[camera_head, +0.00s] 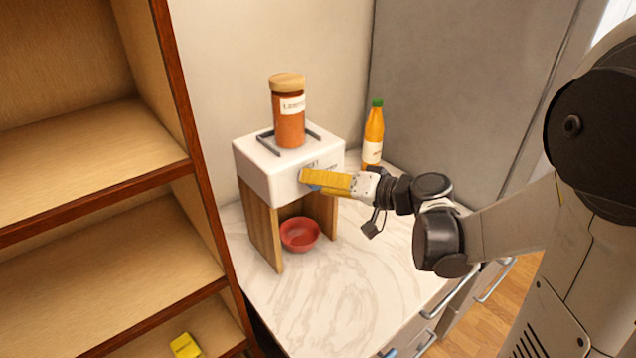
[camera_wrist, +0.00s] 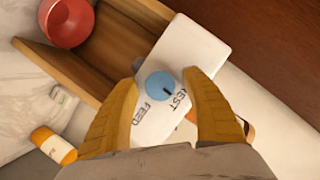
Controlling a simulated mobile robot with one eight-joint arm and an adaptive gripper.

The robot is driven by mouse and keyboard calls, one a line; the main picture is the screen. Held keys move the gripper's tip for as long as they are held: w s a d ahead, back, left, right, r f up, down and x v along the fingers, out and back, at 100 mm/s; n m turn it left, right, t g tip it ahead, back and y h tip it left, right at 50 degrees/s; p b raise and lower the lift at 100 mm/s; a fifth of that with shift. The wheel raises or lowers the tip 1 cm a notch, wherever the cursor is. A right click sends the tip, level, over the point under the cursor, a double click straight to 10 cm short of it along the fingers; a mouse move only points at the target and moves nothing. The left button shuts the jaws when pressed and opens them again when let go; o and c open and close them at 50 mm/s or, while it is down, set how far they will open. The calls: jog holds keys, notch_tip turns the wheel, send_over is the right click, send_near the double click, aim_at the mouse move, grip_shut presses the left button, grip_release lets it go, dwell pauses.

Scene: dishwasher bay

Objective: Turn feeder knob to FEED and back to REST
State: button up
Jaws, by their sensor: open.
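The feeder (camera_head: 265,173) is a white box on wooden side walls on the counter. Its blue round knob (camera_wrist: 160,84) is on the front face, with FEED and REST lettering beside it in the wrist view. The knob's dark mark points towards REST. My gripper (camera_wrist: 160,80) is open, its yellow fingers on either side of the knob; I cannot tell whether they touch it. In the head view my gripper (camera_head: 322,181) is at the feeder's front face and hides most of the knob.
A labelled jar (camera_head: 289,122) stands on the feeder, and a red bowl (camera_head: 300,235) sits beneath it. An orange bottle (camera_head: 373,135) stands behind my gripper. Wooden shelves (camera_head: 95,150) rise at the left, with a yellow object (camera_head: 185,345) low down. The front counter (camera_head: 345,285) is clear.

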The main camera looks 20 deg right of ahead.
jog(key=c, duration=1.2)
jog(key=m+y+b, duration=0.1)
jog(key=m+b, duration=0.1)
jog(key=b, duration=0.1)
jog(key=shift+f+m, duration=0.15)
jog(key=shift+m, duration=0.25)
jog(key=m+t+y+b, duration=0.1)
jog(key=m+y+b, duration=0.1)
jog(key=m+b, duration=0.2)
jog(key=shift+m+y, duration=0.3)
jog(key=m+t+b, duration=0.1)
jog(key=m+b, duration=0.1)
jog(key=m+t+b, duration=0.1)
jog(key=m, duration=0.2)
jog(key=shift+y+b, duration=0.3)
jog(key=shift+b, duration=0.05)
jog(key=shift+m+t+b, duration=0.85)
jog(key=shift+m+t, duration=0.25)
jog(key=shift+m, duration=1.2)
jog(key=shift+r, duration=0.2)
